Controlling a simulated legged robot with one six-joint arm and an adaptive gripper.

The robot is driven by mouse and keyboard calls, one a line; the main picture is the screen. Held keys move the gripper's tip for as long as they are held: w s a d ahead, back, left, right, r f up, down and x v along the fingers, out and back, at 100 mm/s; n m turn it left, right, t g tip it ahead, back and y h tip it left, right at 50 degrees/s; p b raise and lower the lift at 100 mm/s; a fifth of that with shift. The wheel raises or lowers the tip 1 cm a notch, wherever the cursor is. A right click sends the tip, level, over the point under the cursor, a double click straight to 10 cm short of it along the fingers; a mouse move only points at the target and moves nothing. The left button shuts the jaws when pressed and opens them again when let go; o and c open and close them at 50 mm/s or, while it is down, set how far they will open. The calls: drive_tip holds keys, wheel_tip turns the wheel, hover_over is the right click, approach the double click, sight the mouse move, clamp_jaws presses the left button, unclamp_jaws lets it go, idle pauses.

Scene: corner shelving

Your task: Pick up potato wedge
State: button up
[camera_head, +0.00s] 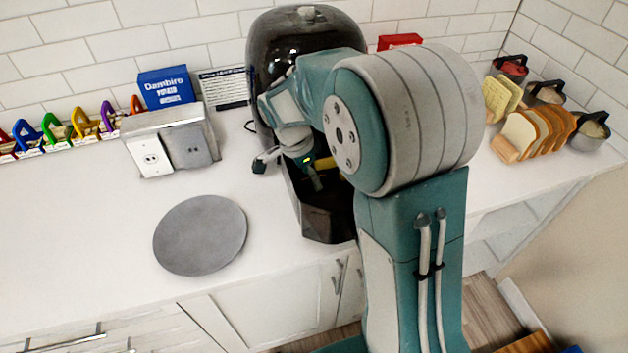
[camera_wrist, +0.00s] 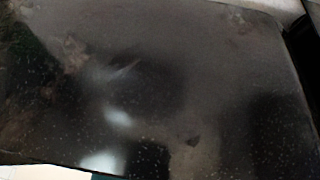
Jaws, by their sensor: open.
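My gripper (camera_head: 290,173) is open, its two fingers spread in front of the black appliance (camera_head: 285,43) and over its open dark basket (camera_head: 328,222). A small yellow-orange piece (camera_head: 325,163), which may be the potato wedge, shows just right of the gripper, partly hidden by my arm. I cannot tell whether the gripper touches it. Nothing shows between the fingers. The wrist view is filled by a dark, glossy, speckled surface (camera_wrist: 150,75) with blurred reflections; no wedge and no fingers can be made out there.
A round grey plate (camera_head: 200,235) lies on the white counter (camera_head: 80,230) at left. Behind it are an outlet box (camera_head: 150,157), a blue box (camera_head: 166,87) and a row of coloured clips (camera_head: 85,122). Bread slices (camera_head: 540,132) and lidded pots (camera_head: 589,134) stand at right.

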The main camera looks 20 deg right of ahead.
drive_tip(key=shift+f, duration=0.1)
drive_tip(key=c, duration=1)
drive_tip(key=shift+o, duration=0.2)
wheel_tip(320, 180, up, 18)
